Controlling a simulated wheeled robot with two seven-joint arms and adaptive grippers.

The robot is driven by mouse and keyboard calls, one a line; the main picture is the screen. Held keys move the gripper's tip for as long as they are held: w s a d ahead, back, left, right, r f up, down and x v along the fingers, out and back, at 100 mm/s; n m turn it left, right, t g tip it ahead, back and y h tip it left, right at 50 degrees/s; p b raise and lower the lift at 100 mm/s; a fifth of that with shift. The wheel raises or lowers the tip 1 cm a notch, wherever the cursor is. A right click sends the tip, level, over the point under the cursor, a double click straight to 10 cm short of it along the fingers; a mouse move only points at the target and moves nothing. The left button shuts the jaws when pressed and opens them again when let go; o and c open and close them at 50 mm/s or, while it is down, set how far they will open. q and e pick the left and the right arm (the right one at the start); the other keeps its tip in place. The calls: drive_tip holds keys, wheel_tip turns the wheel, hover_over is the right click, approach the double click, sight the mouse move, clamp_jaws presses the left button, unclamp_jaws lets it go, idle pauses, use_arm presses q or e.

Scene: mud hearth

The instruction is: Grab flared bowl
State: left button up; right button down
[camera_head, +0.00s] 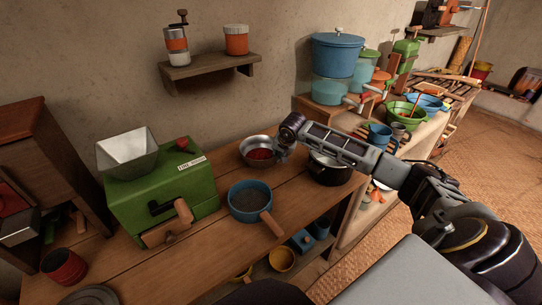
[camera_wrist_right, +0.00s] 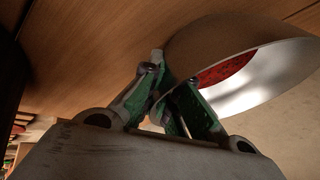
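A metal flared bowl (camera_head: 256,147) with red contents stands on the wooden table, near the wall. It also shows in the right wrist view (camera_wrist_right: 285,75), with its rim and red contents (camera_wrist_right: 226,68) visible. My right gripper (camera_head: 284,147) is at the bowl's right side. In the right wrist view, my right gripper's two green-padded fingers (camera_wrist_right: 172,82) are at the bowl's near rim and wall, a small distance apart. I cannot tell whether they press on the wall. My left gripper is not in view.
A green grinder (camera_head: 160,195) with a metal hopper stands left of the bowl. A blue pan (camera_head: 247,196) with dark contents is just in front. A dark pot (camera_head: 329,170) stands to the right, partly behind my right arm. A wall shelf (camera_head: 208,70) hangs above.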

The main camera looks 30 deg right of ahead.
drive_tip(key=shift+r, duration=0.5)
wheel_tip(320, 180, up, 8)
drive_tip(key=shift+f, duration=0.1)
drive_tip(key=shift+r, duration=0.6)
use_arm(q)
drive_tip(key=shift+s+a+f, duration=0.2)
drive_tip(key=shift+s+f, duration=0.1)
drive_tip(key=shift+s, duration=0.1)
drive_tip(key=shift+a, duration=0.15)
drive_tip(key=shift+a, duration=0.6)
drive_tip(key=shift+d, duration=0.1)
